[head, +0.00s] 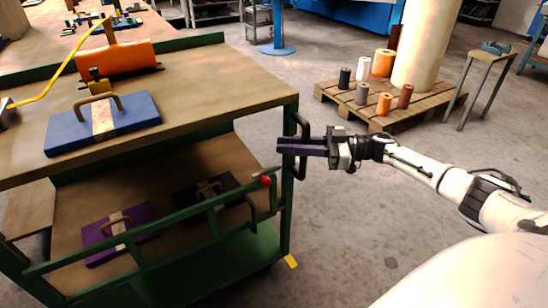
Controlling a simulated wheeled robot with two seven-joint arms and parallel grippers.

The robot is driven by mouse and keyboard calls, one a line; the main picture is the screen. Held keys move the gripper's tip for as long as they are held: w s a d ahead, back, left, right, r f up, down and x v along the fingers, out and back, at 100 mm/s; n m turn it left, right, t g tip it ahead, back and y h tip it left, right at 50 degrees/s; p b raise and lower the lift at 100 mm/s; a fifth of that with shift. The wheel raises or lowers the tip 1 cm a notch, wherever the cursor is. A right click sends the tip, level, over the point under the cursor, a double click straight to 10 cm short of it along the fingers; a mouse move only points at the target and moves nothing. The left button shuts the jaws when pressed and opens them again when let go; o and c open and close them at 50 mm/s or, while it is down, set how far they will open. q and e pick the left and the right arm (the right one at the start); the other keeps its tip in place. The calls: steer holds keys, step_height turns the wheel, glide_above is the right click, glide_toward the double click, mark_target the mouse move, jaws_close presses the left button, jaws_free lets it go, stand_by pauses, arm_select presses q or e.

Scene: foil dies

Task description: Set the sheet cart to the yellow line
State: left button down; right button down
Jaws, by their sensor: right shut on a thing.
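The sheet cart (272,96) has a green frame and brown shelves and stands at the left. A dark upright handle (303,172) is on its right end. My right gripper (300,146) has purple fingers and is shut on this handle, reaching in from the right. A short yellow strip (291,261) shows on the floor by the cart's near right corner; the cart may hide more of it. My left gripper is not in view.
The cart's top carries a blue die (70,133) and an orange roll (118,60). A purple die (98,232) and a black die (190,188) lie on the lower shelf. A pallet (340,97) with several rolls and a stool (490,58) stand behind. Floor between is clear.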

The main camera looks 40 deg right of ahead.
steer(key=shift+d, duration=0.55)
steer(key=c, duration=1.6)
jaws_free()
steer(key=shift+c, duration=0.2)
steer(key=shift+s+d, duration=0.1)
steer(key=v, duration=1)
steer(key=shift+b, duration=0.35)
